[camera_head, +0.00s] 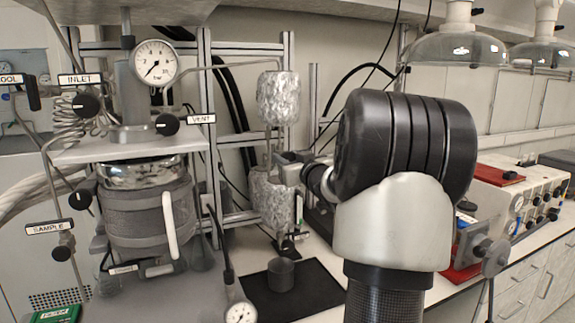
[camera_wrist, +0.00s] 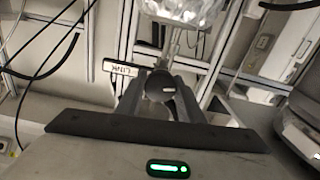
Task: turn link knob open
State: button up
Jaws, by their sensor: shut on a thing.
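The link knob (camera_wrist: 170,89) is a dark round knob with a small pale mark. In the wrist view it sits between the two fingers of my gripper (camera_wrist: 162,80), which is shut on it. A white label (camera_wrist: 118,70) stands just left of the knob; its lettering appears upside down and reads like LINK. In the head view my gripper (camera_head: 284,164) reaches left to the pipe between two foil-wrapped cylinders, the upper one (camera_head: 278,98) and the lower one (camera_head: 270,203). My gripper hides the knob there.
A reactor vessel (camera_head: 150,207) with a pressure gauge (camera_head: 155,62) and several labelled knobs stands on the left. A black mat (camera_head: 307,288) with a small dark cup (camera_head: 281,275) lies below my gripper. Metal frame posts (camera_head: 205,120) stand behind. Instruments (camera_head: 525,195) are at right.

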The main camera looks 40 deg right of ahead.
jog(key=n+b, duration=0.3)
jog(key=shift+a+f+n, duration=0.1)
jog(key=shift+f+n, duration=0.15)
jog(key=shift+n, duration=0.15)
jog(key=n+b, duration=0.2)
jog(key=n, duration=0.1)
jog(key=shift+b, duration=0.4)
jog(key=n+b, duration=0.3)
jog(key=n, duration=0.2)
jog(key=shift+r+n+b, duration=0.1)
jog(key=shift+n+b, duration=0.95)
jog(key=shift+n, duration=0.55)
jog(key=o, duration=1.1)
jog(key=shift+c, duration=0.2)
jog(key=v, duration=1.7)
jog(key=shift+s, duration=0.25)
